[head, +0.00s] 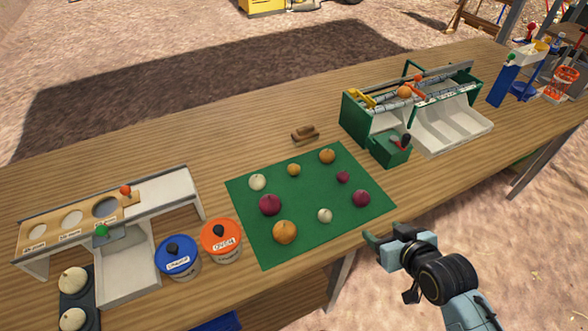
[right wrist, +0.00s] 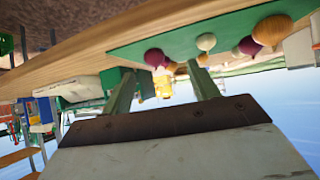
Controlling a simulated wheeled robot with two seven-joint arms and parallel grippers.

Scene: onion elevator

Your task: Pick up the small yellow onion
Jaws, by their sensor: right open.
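The small yellow onion (head: 293,169) lies on the green mat (head: 240,200), toward its back edge, between a white onion (head: 257,182) and a larger orange-brown onion (head: 327,156). My right gripper (head: 386,262) is open and empty, beyond the mat's front right corner near the table's front edge, well apart from the small yellow onion. In the right wrist view, the scene appears upside down, with the open fingers (right wrist: 160,75) below the mat (right wrist: 185,38) and several onions. I cannot clearly tell the small yellow onion there. My left gripper is out of view.
Red onions (head: 269,204), a large yellow onion (head: 284,232) and a small white onion (head: 324,215) share the mat. An orange-lidded tub (head: 221,240) and blue-lidded tub (head: 178,257) stand left. A green machine (head: 390,150) stands behind right; a brush (head: 305,134) lies behind the mat.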

